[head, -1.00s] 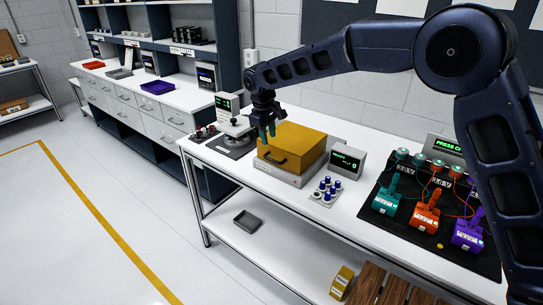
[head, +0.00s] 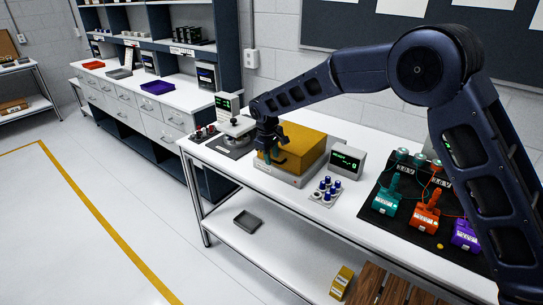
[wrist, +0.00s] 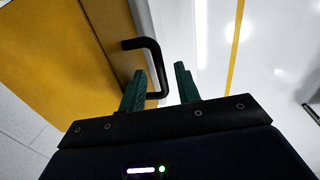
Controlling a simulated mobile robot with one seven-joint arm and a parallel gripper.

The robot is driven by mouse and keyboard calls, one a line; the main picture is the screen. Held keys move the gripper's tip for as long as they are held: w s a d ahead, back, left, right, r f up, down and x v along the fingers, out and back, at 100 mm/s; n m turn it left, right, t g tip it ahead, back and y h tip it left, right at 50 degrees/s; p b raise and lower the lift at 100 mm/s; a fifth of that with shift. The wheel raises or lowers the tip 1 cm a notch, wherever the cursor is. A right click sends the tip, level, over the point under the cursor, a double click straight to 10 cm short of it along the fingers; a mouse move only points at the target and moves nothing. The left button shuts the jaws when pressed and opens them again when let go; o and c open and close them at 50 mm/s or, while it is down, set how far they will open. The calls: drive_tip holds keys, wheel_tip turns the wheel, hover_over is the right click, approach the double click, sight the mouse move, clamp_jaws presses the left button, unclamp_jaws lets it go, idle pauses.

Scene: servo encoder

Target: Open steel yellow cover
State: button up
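The yellow cover (head: 304,144) sits as a closed box on a pale base (head: 299,178) on the white bench. In the wrist view, the cover (wrist: 50,60) fills the left side, and its black handle (wrist: 152,57) sticks out from the front face. My gripper (head: 271,157) is at the cover's front face, hiding the handle in the head view. In the wrist view its green fingers (wrist: 158,84) are apart, with the handle's lower end close to the left finger. I cannot tell whether the finger touches the handle.
A microscope-like instrument (head: 235,125) stands left of the cover. A display (head: 347,162) and a tray of blue-topped pieces (head: 326,191) are to its right. Teal, orange and purple devices lie on a black mat (head: 410,221). The floor in front is clear.

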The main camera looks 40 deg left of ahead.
drive_tip(key=shift+c, duration=0.4)
clamp_jaws()
drive_tip(key=shift+w+r, duration=0.1)
drive_tip(key=shift+r, duration=0.05)
